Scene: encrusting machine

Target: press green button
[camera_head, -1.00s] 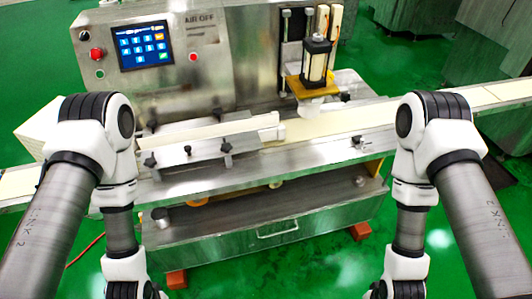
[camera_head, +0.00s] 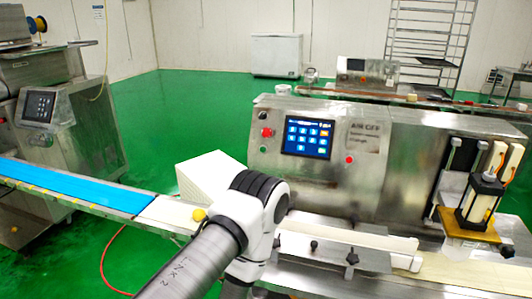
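The steel encrusting machine (camera_head: 420,150) stands right of centre with a control panel on its front left. The panel has a lit blue touchscreen (camera_head: 307,138). A red button (camera_head: 349,160) sits right of the screen. My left arm rises from the bottom in front of the conveyor, below and left of the panel. Neither gripper is in view.
A conveyor with a blue belt (camera_head: 80,185) runs in from the left. A white box-like block (camera_head: 205,172) stands behind my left arm. Another machine (camera_head: 65,120) is at far left, and a white chest (camera_head: 276,55) is at the back. Green floor lies open between them.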

